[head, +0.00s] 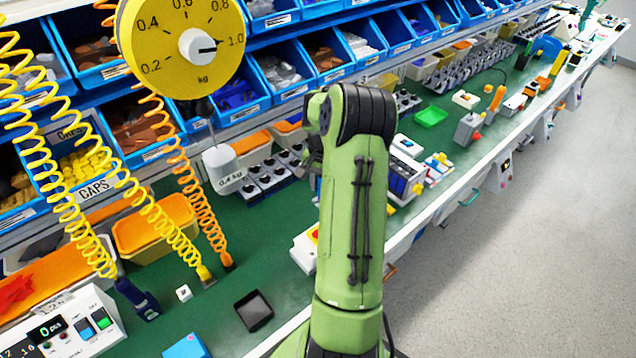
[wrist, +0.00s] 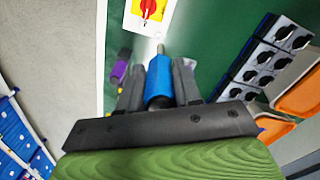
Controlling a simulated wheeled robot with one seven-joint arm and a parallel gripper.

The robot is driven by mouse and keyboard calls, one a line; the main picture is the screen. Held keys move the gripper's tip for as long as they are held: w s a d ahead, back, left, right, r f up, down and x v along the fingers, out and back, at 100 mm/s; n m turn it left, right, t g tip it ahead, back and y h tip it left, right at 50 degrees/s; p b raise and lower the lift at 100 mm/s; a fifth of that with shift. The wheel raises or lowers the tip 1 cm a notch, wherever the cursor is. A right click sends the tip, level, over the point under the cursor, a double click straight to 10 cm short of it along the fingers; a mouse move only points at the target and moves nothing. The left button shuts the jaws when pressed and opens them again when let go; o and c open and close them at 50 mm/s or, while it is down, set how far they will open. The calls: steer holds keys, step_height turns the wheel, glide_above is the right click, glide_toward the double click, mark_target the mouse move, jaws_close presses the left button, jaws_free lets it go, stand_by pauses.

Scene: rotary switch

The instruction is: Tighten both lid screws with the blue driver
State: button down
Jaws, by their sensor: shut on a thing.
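In the wrist view my gripper (wrist: 158,72) is shut on the blue driver (wrist: 158,86), its two dark fingers on either side of the handle. The driver's shaft points toward a white switch box (wrist: 133,22) with a red rotary knob (wrist: 150,8) on a yellow plate. The tip is near the box's lower edge; I cannot tell whether it touches. The lid screws are too small or hidden to make out. In the head view the box (head: 303,252) shows partly behind my green arm, which hides most of my gripper and the driver.
A purple-handled tool (wrist: 120,70) lies left of the driver. Trays of black rotary knobs (wrist: 272,60) and orange bins (wrist: 300,98) stand to the right. In the head view a black tray (head: 254,310) sits on the green bench mat, and a yellow scale (head: 182,45) hangs above.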

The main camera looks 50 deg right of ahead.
steer(key=shift+s+r, duration=0.1)
steer(key=shift+s, duration=0.3)
step_height(320, 180, down, 5)
steer(key=b, duration=0.4)
steer(key=shift+w+f, duration=0.15)
steer(key=shift+f, duration=0.05)
steer(key=n, duration=1.2)
steer(key=shift+d+n, duration=0.2)
steer(key=shift+n, duration=0.2)
steer(key=n, duration=0.3)
steer(key=shift+n, duration=0.4)
steer(key=n, duration=0.4)
steer(key=shift+d+b, duration=0.15)
steer(key=shift+b, duration=0.15)
steer(key=n, duration=0.3)
steer(key=shift+n+b, duration=0.3)
steer(key=shift+n, duration=0.1)
steer(key=n+b, duration=0.2)
steer(key=n, duration=0.4)
steer(key=shift+d+f, duration=0.1)
steer(key=shift+f, duration=0.05)
steer(key=shift+w+n, duration=0.1)
steer(key=shift+n, duration=0.6)
steer(key=shift+r, duration=0.2)
steer(key=shift+f+b, duration=0.5)
steer(key=shift+b, duration=0.25)
